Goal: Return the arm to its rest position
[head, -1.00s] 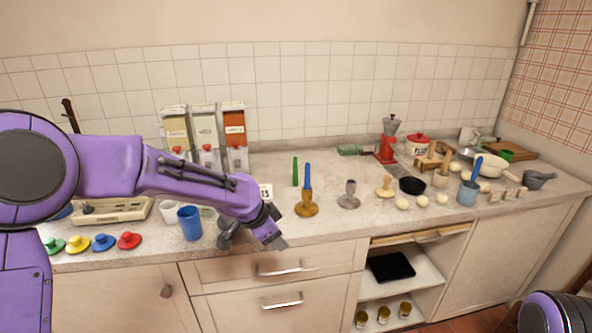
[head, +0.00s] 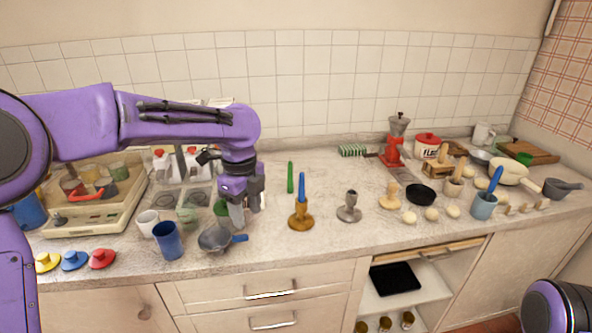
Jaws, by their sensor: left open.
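My left arm (head: 175,122) is purple and comes in from the left, raised above the counter, with its forearm bending down at the wrist. My left gripper (head: 248,210) points down with its jaws apart and nothing seen between them. It hangs over the counter just behind a small grey pan or ladle with a blue handle (head: 215,238). Part of my right arm (head: 556,307) shows at the bottom right corner; its gripper is out of view.
A blue cup (head: 168,241) and a white mug (head: 148,223) stand left of the gripper. A gold candlestick with a blue candle (head: 301,215) and a green candle (head: 290,177) stand to its right. The dispensers (head: 183,165) are partly hidden behind my arm. Coloured lids (head: 74,260) line the front left.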

